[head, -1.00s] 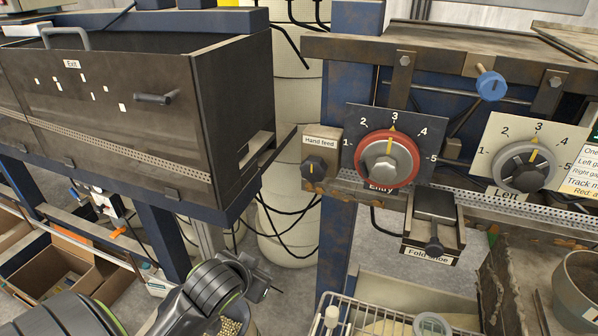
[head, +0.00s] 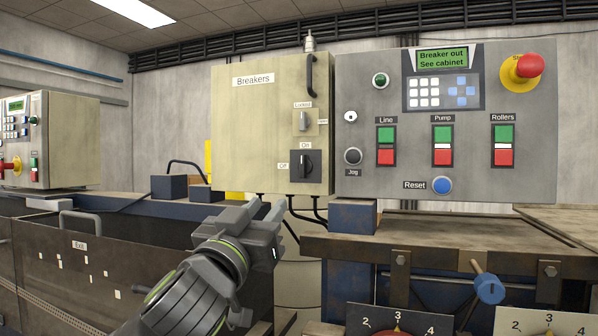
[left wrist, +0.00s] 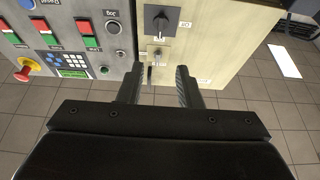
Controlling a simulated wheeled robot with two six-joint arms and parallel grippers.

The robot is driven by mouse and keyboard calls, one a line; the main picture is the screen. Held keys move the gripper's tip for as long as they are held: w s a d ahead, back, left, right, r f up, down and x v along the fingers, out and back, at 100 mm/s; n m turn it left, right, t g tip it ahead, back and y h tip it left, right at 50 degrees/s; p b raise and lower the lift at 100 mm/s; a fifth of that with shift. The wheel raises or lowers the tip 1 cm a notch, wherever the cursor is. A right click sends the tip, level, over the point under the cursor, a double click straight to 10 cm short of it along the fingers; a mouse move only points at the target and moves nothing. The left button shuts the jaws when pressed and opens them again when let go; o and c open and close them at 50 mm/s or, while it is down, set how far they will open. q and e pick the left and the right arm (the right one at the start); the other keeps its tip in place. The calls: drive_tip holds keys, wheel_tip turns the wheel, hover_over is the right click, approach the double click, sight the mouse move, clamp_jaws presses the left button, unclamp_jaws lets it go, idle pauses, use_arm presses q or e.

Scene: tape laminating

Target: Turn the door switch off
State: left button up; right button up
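The door switch (head: 308,166) is a black rotary knob on a dark plate on the beige Breakers cabinet door (head: 250,125). "On" is marked above it and "Off" at its left. Its grip looks roughly upright. It also shows near the top of the left wrist view (left wrist: 160,22), which is upside down. My left gripper (head: 268,206) is below and left of the switch, apart from it. In the left wrist view its two fingers (left wrist: 158,72) are spread with nothing held between them. My right gripper is not in view.
A small latch marked "Locked" (head: 303,121) sits above the switch, and a black door handle (head: 311,75) is above that. A grey control panel (head: 380,95) with buttons and a red stop knob (head: 529,66) adjoins on the right. Blue blocks (head: 352,216) stand below.

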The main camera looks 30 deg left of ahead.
sight(302, 161)
use_arm(q)
drive_tip(key=p+x, duration=0.2)
drive_tip(key=x, duration=0.3)
drive_tip(key=p+x, duration=0.3)
drive_tip(key=x, duration=0.3)
drive_tip(key=p+x, duration=0.3)
drive_tip(key=x, duration=0.2)
drive_tip(key=shift+a+r, duration=0.15)
drive_tip(key=shift+r, duration=0.3)
drive_tip(key=shift+w+a+r+p, duration=0.1)
drive_tip(key=shift+w+p, duration=0.25)
drive_tip(key=shift+w, duration=0.25)
